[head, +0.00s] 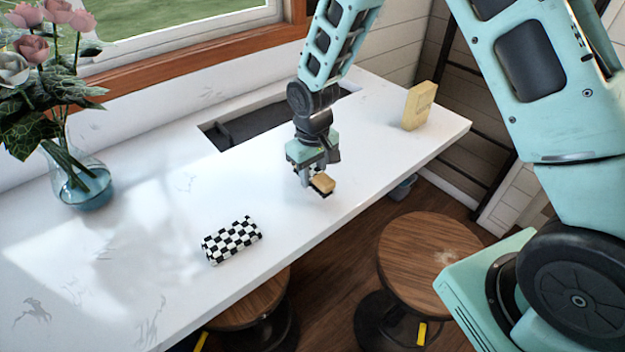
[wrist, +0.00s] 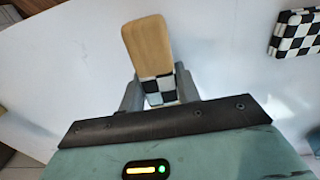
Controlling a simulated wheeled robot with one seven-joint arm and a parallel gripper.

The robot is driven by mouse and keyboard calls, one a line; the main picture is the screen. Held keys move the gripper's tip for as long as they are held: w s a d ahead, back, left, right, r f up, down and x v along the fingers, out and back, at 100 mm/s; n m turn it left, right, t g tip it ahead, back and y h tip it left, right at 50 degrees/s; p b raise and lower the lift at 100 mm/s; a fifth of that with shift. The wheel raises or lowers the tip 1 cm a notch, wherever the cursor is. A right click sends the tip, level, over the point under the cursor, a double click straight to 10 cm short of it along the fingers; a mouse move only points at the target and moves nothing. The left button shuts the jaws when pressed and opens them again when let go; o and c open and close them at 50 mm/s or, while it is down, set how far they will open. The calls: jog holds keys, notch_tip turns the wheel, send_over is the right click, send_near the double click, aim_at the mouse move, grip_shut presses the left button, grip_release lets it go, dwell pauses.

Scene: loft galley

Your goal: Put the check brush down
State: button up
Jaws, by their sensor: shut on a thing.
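The check brush has a light wooden part and a black-and-white checked part. My gripper (head: 312,175) is shut on the check brush (head: 323,183), over the white counter near its front edge. The wrist view shows the gripper fingers (wrist: 159,92) on both sides of the checked part, with the wooden part of the brush (wrist: 148,45) sticking out beyond them. A dark strip shows under the wooden part in the head view. I cannot tell whether the brush touches the counter.
A checked block-like item (head: 232,240) lies on the white counter (head: 120,260); it also shows in the wrist view (wrist: 298,33). A sink (head: 235,130) lies behind my gripper. A yellow box (head: 419,106) stands at right, a flower vase (head: 82,182) at left. Stools (head: 425,250) stand below.

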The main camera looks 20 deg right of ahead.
aim_at(313, 193)
jog(key=shift+f+p, duration=0.6)
jog(key=shift+f, duration=1.25)
jog(key=shift+f, duration=0.15)
jog(key=o, duration=0.9)
jog(key=shift+o, duration=0.2)
notch_tip(313, 193, up, 12)
jog(key=b, duration=0.5)
jog(key=shift+f, duration=0.1)
jog(key=s+a+r+n, duration=0.1)
jog(key=s+a+r, duration=0.1)
jog(key=s, duration=0.7)
jog(key=s+a+r+n, duration=0.1)
jog(key=s+a+r, duration=0.1)
jog(key=s, duration=0.7)
jog(key=s+a+r+n, duration=0.2)
jog(key=s, duration=0.7)
jog(key=shift+a+r+y, duration=0.2)
jog(key=shift+r+y, duration=0.1)
jog(key=shift+r, duration=0.1)
